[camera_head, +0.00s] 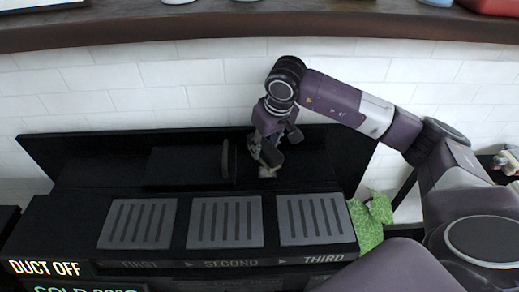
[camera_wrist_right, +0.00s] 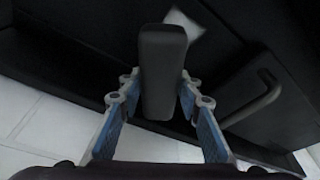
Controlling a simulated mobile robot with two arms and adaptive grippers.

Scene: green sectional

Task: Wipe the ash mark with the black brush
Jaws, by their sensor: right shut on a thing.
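My right gripper (camera_head: 268,140) reaches down over the black unit in the head view. In the right wrist view the right gripper (camera_wrist_right: 160,92) has its blue-padded fingers on either side of the black brush (camera_wrist_right: 163,65), a dark block, and is shut on it. The brush (camera_head: 271,154) is small and partly hidden in the head view. A pale grey patch (camera_head: 266,172), which looks like the ash mark, lies just below it. A pale patch also shows beside the brush in the wrist view (camera_wrist_right: 184,24). I cannot tell whether brush and mark touch. My left gripper is not in view.
Three grey slotted plates, the third (camera_head: 315,220) nearest the gripper, lie along the unit's front. A black upright handle (camera_head: 225,158) stands left of the gripper. A green patterned cloth-like thing (camera_head: 368,222) is to the right. A dark wooden shelf (camera_head: 200,27) runs above.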

